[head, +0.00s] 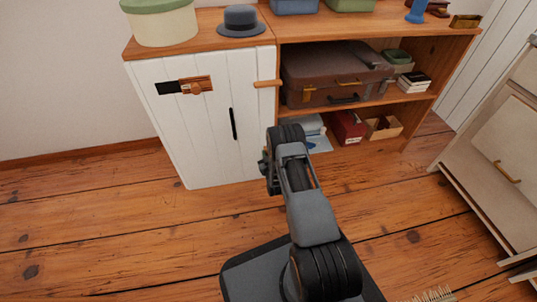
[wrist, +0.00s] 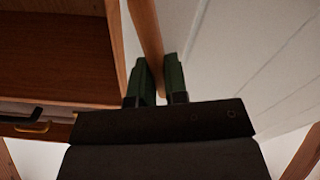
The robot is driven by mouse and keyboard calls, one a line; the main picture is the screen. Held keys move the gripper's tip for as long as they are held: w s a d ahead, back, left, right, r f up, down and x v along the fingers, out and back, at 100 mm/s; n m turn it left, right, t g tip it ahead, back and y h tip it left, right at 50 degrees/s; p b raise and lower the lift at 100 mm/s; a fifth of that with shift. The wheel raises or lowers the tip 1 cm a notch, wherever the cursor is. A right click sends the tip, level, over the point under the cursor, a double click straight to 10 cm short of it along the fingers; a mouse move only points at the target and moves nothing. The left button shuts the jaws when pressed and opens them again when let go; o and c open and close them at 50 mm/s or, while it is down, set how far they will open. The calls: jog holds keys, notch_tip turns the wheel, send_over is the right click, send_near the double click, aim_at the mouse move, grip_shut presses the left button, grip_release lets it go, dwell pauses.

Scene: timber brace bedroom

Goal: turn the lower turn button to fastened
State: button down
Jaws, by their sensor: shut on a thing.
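The lower turn button (wrist: 150,45) is a narrow wooden bar in the wrist view. It lies between the two green fingertips of my gripper (wrist: 160,80), which are shut on it. The bar points away from my gripper, roughly along the edge of the white door (wrist: 235,60), with the wooden shelf frame on its left. In the head view my arm hides the lower turn button and my fingertips. The white cabinet door (head: 205,130) looks closed there. An upper turn button (head: 266,84) sits level at its right edge, reaching toward the door.
The door carries a wooden latch on a black strap (head: 185,86) and a black handle (head: 233,123). The open shelves at right hold a brown suitcase (head: 325,70), a red box (head: 348,127) and other items. A pale drawer unit (head: 500,150) stands at far right. Floor at left is clear.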

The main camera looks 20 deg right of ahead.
jog(key=n, duration=0.3)
jog(key=shift+a+f+n, duration=0.15)
jog(key=shift+a+n, duration=0.1)
jog(key=shift+n, duration=0.15)
jog(key=shift+w+a+f+n, duration=0.15)
jog(key=shift+f+n, duration=0.1)
jog(key=shift+n, duration=1.4)
jog(key=shift+s+a+f+n, duration=0.1)
jog(key=shift+f+n, duration=0.15)
jog(key=shift+n, duration=1.45)
jog(key=shift+w+a+f+n, duration=0.15)
jog(key=shift+f+n, duration=0.1)
jog(key=shift+n, duration=1.4)
jog(key=shift+s, duration=0.1)
jog(key=c, duration=1.1)
grip_release()
jog(key=shift+c, duration=0.2)
